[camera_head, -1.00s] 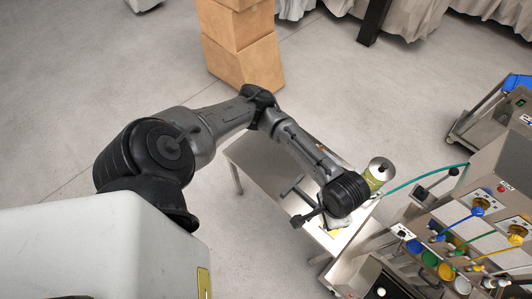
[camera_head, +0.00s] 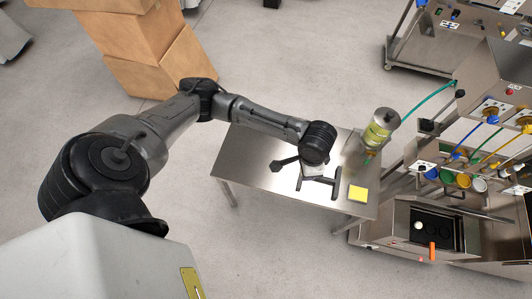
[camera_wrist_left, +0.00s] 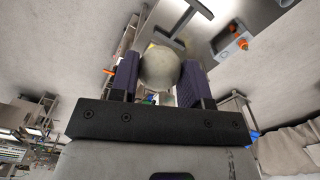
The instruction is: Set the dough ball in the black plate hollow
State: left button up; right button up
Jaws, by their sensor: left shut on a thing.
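The dough ball (camera_wrist_left: 158,64) is pale and round, held between the two purple-grey fingers of my left gripper (camera_wrist_left: 158,72) in the left wrist view. In the head view my left arm reaches over the steel table, and its wrist hides most of the gripper and the ball. The black plate (camera_head: 447,231) with round hollows lies in the steel machine at the right of the head view, well to the right of my left gripper. A small pale round spot (camera_head: 418,225) shows at the plate's left side. My right gripper is not in view.
An orange piece (camera_head: 432,251) stands at the black plate's front. Steel machines with coloured hoses fill the right side. Cardboard boxes (camera_head: 150,60) stand behind.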

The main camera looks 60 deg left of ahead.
pick_arm(q)
jog(key=w+a+f+m+b, duration=0.3)
jog(key=f+b, duration=0.4)
jog(key=f, duration=0.4)
jog(key=w+a+f+m+b, duration=0.3)
jog(key=a+f+m+b, duration=0.2)
jog(key=a+f+b, duration=0.3)
jog(key=w+a+f+m+b, duration=0.3)
jog(key=a+f+m+b, duration=0.2)
jog(key=f, duration=1)
jog(key=b, duration=0.3)
jog(key=shift+a, duration=0.35)
jog(key=shift+f, duration=0.1)
jog(key=b, duration=0.1)
send_over(268, 162)
jog(key=d, duration=0.1)
jog(key=f, duration=0.7)
jog(key=shift+s+d, duration=0.2)
jog(key=shift+s, duration=0.05)
notch_tip(268, 162, down, 2)
jog(key=shift+f+b, duration=0.1)
jog(key=shift+b, duration=0.4)
jog(key=shift+f, duration=0.7)
